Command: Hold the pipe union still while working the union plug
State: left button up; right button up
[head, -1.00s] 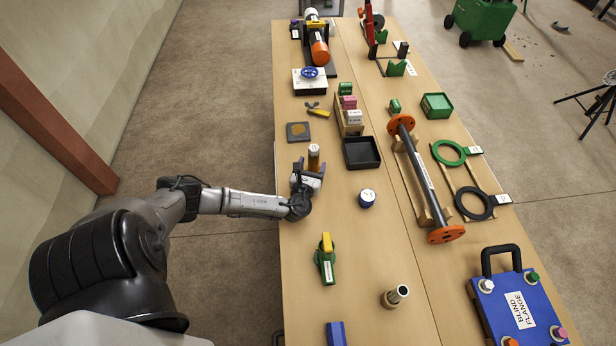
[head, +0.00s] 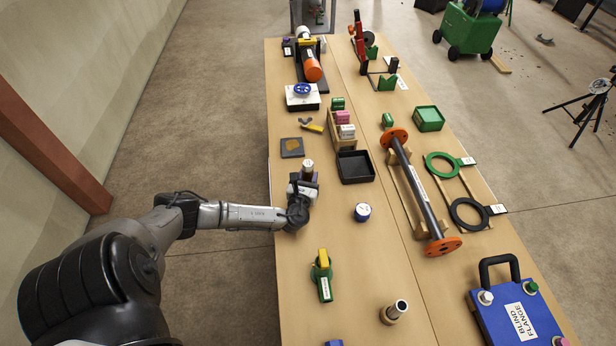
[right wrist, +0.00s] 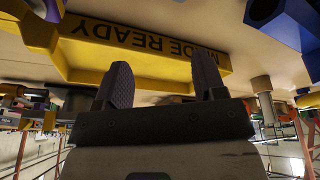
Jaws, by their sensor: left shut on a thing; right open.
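A small upright cylinder (head: 308,171) with a pale top and brownish body stands near the table's left edge in the head view. It looks like the pipe union with its plug, but it is too small to tell the parts apart. My left gripper (head: 305,186) is shut on its lower part, which the fingers partly hide. My right gripper (right wrist: 168,85) shows only in the right wrist view. Its two dark fingers are apart with nothing between them.
A bronze fitting (head: 393,313) stands nearer the front. A yellow lettered panel (right wrist: 130,45) lies beyond my right fingers.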

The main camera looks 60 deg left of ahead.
pick_arm(q)
jog(key=c, duration=0.4)
pick_arm(e)
jog(key=shift+d, duration=0.1)
pick_arm(q)
jog(key=o, duration=1.1)
jog(key=shift+c, duration=0.2)
jog(key=v, duration=1.2)
jog(key=shift+s+d, duration=0.1)
